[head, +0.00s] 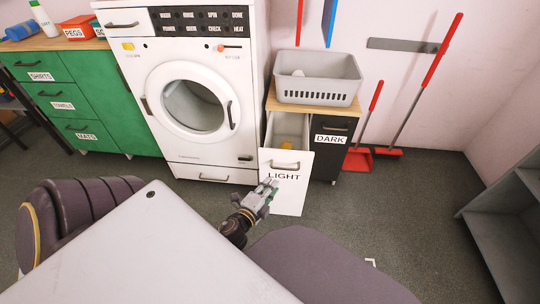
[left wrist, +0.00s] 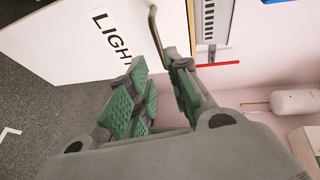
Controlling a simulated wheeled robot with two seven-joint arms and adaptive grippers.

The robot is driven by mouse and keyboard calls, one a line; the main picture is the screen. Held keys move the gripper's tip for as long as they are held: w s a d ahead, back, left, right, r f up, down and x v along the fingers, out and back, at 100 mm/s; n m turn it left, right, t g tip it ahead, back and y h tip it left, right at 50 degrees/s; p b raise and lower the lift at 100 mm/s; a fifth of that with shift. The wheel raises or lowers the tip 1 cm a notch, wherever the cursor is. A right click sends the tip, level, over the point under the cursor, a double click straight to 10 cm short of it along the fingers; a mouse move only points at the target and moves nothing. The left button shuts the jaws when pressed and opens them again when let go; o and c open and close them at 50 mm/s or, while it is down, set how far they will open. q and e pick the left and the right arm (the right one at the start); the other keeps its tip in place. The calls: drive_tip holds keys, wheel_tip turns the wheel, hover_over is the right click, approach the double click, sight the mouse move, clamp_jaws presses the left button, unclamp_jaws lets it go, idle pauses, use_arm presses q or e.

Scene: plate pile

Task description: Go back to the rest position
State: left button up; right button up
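My left gripper (head: 268,187) is in front of the white LIGHT bin front (head: 294,198), just below and left of its handle (head: 285,165). In the left wrist view the gripper's green-padded fingers (left wrist: 156,66) are apart with nothing between them. The bin's handle (left wrist: 155,36) is just beyond the fingertips there; I cannot tell whether they touch. The LIGHT bin is pulled out, with a small yellow-orange thing (head: 286,146) inside. My right gripper is not in view.
A black DARK bin (head: 331,152) stands beside the LIGHT bin, under a grey basket (head: 317,84). A white washing machine (head: 190,60) and green drawers (head: 112,99) stand left. Red brooms and a dustpan (head: 358,158) are right. A grey shelf (head: 500,220) stands far right. Floor between is clear.

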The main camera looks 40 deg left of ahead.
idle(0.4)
use_arm(q)
drive_tip(key=s+a+f+n+g+y, duration=0.25)
drive_tip(key=s+f+n+g, duration=0.4)
drive_tip(key=f+n, duration=0.4)
drive_tip(key=s+d+n+g+h, duration=0.1)
drive_tip(key=d+h, duration=0.3)
drive_tip(key=d, duration=0.6)
drive_tip(key=s+d+r+n+g+h+p, duration=0.1)
drive_tip(key=s+d+g+h, duration=0.1)
drive_tip(key=d, duration=0.8)
drive_tip(key=shift+s+d+n+g+h, duration=0.2)
drive_tip(key=shift+n+g+h, duration=0.25)
drive_tip(key=shift+h, duration=0.8)
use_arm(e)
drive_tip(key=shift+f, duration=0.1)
use_arm(q)
drive_tip(key=shift+p, duration=0.45)
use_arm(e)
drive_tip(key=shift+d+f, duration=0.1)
